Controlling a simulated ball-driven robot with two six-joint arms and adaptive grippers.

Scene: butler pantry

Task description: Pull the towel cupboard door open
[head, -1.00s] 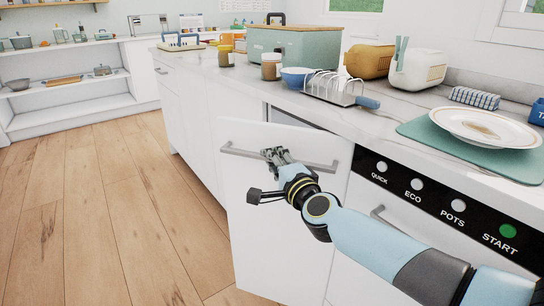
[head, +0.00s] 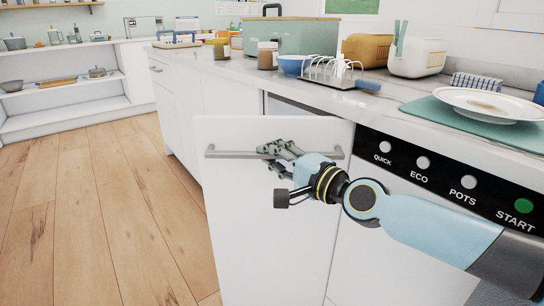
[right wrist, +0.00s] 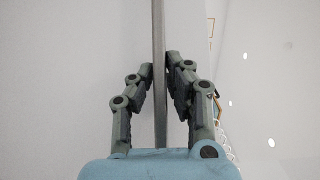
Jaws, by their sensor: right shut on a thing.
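The white cupboard door (head: 262,235) stands partly open, its left edge swung out from the counter front. Its grey bar handle (head: 228,154) runs across the upper part of the door. In the right wrist view the bar (right wrist: 159,85) runs between the two fingers of the gripper (right wrist: 160,65). The inside of the cupboard is mostly hidden behind the door. My left gripper is not in view.
The dishwasher panel (head: 445,178) with its buttons is right of the door. On the counter above are a toast rack (head: 328,70), a blue bowl (head: 292,65) and a plate (head: 490,103) on a green mat. The wooden floor (head: 100,220) at left is clear.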

